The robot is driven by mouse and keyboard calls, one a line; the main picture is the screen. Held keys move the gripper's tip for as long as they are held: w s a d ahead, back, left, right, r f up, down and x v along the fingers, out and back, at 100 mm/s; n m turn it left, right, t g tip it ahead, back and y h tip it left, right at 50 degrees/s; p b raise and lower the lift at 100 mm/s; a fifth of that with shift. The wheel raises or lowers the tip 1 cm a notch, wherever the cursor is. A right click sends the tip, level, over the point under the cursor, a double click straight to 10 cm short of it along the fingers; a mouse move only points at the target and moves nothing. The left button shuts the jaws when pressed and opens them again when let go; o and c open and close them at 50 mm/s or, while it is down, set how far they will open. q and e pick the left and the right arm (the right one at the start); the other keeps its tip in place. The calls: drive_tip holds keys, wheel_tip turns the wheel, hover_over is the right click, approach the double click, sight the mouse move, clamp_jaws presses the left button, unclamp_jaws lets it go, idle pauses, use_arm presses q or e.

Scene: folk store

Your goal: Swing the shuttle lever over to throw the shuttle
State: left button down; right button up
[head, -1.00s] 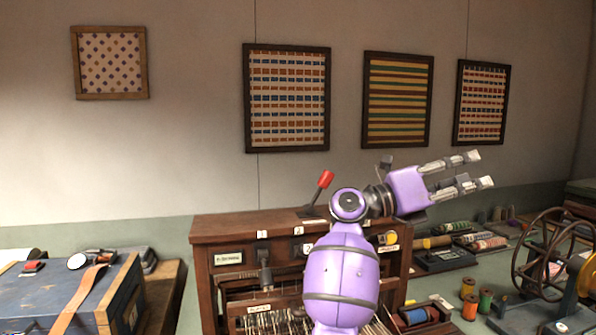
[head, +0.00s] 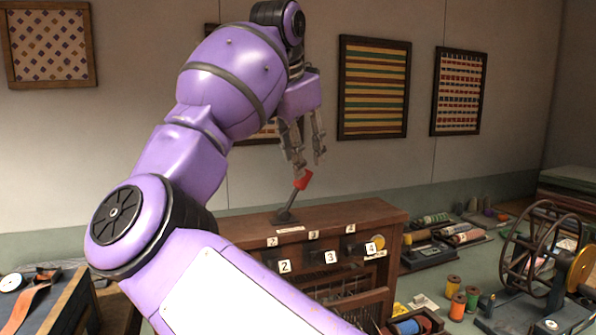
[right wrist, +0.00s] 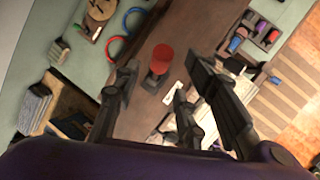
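The shuttle lever (head: 291,199) stands on top of the brown wooden cabinet (head: 345,210), its grey stem tilted to the right in the head view and tipped with a red handle (head: 303,180). My right gripper (head: 310,159) points down just above the handle, its two fingers spread. In the right wrist view, the red handle (right wrist: 162,58) lies between the open fingers of my right gripper (right wrist: 164,66), with gaps on both sides. I cannot tell whether either finger touches it. My left gripper is not in view.
Numbered white tags (head: 331,257) mark the cabinet front. Thread spools (head: 457,305) and a spoked wheel (head: 534,256) stand on the bench to the right. A blue box (head: 55,308) is at left, partly hidden. Framed textiles hang on the wall behind.

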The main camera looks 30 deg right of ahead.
sight(295, 194)
drive_tip(key=x, duration=0.5)
drive_tip(key=shift+c, duration=0.2)
drive_tip(key=shift+r, duration=0.1)
clamp_jaws()
